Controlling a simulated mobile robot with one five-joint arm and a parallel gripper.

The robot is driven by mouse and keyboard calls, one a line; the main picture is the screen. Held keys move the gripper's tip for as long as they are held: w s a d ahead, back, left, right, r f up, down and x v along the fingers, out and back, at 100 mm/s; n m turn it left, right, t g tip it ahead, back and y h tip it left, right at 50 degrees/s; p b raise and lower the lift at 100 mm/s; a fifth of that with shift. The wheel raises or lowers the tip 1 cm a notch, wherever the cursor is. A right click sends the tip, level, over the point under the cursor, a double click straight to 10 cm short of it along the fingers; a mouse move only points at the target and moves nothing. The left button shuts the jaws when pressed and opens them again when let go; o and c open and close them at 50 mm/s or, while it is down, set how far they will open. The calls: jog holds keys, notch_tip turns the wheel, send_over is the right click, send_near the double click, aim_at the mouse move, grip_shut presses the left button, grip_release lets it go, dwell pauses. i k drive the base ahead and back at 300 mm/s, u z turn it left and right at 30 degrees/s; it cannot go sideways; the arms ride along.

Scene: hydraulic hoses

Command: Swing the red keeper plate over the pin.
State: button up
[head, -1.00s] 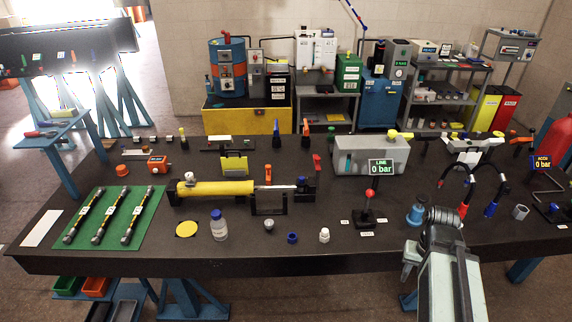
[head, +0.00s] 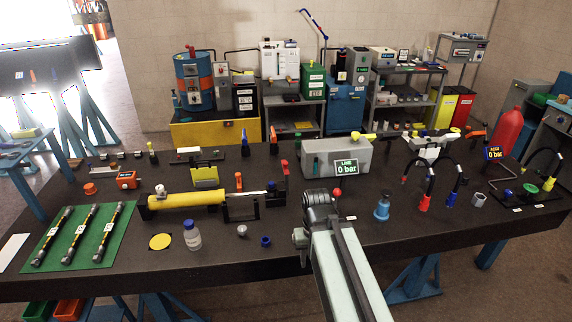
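A small red upright piece (head: 284,167), which looks like the keeper plate, stands by the dark bracket (head: 277,192) at the right end of the yellow cylinder (head: 187,199). A bright rod (head: 245,194) runs from the cylinder into this bracket. I cannot make out the pin at this size. The end of my arm with my gripper (head: 318,200) is in front and to the right of the bracket, apart from it in the picture. Its fingers are not distinguishable, and I see nothing held.
A red-knobbed lever (head: 337,191) is partly hidden behind my arm. A grey tank (head: 322,157) with a "LINE 0 bar" sign (head: 347,167) stands behind. A bottle (head: 192,236) and blue cap (head: 265,241) stand in front of the cylinder. A blue fitting (head: 382,208) stands at right.

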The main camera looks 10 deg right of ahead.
aim_at(284, 163)
jog(key=z, duration=0.05)
jog(key=i, duration=0.95)
jog(key=u, duration=1.75)
jog(key=k, duration=1.35)
jog(key=z, duration=0.45)
jog(key=i, duration=1)
jog(key=u, duration=0.1)
